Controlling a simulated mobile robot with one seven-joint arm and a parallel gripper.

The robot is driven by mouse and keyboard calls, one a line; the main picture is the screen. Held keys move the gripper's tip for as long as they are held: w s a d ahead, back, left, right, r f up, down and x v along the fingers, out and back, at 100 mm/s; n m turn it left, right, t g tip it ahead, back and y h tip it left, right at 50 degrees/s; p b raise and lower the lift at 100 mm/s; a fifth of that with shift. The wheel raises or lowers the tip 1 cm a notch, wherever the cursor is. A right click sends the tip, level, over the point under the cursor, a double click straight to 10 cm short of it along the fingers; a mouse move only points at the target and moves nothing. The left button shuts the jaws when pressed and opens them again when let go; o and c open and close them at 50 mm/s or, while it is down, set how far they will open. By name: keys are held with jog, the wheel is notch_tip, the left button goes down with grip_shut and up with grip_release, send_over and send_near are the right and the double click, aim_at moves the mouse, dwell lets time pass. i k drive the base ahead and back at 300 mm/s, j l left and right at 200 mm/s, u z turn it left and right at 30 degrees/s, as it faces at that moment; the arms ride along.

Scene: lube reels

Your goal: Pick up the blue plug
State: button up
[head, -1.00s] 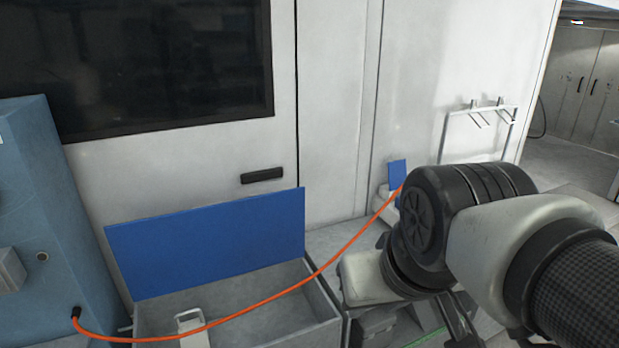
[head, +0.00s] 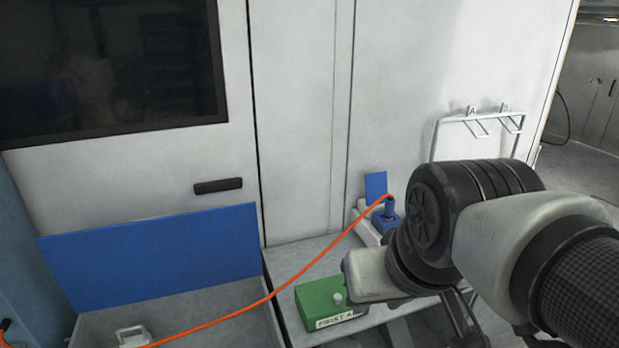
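The blue plug (head: 386,221) stands at the end of an orange cable (head: 310,263), on a white base (head: 366,232) against the pale cabinet wall. The cable enters the plug from its top. A small blue flap (head: 376,186) stands upright just behind it. My arm's dark joint covers the space right of the plug and may hide part of it. My gripper (head: 463,318) shows only in part below my arm, as dark finger-like pieces at the bottom right. It is apart from the plug, and its opening is not clear.
A green first-aid box (head: 330,303) sits on the grey ledge below the plug. A grey bin (head: 205,312) with a raised blue lid (head: 150,258) stands at left, and the cable hangs across it. A wire rack (head: 435,140) with hooks is at right.

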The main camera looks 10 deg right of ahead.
aim_at(389, 205)
jog(key=i+l, duration=0.1)
jog(key=l, duration=0.3)
jog(key=i+l, duration=0.15)
jog(key=l, duration=0.3)
jog(key=i+l, duration=0.1)
jog(key=l, duration=0.3)
jog(key=i+l, duration=0.15)
jog(key=l, duration=0.3)
jog(key=i+l, duration=0.1)
jog(key=l, duration=0.3)
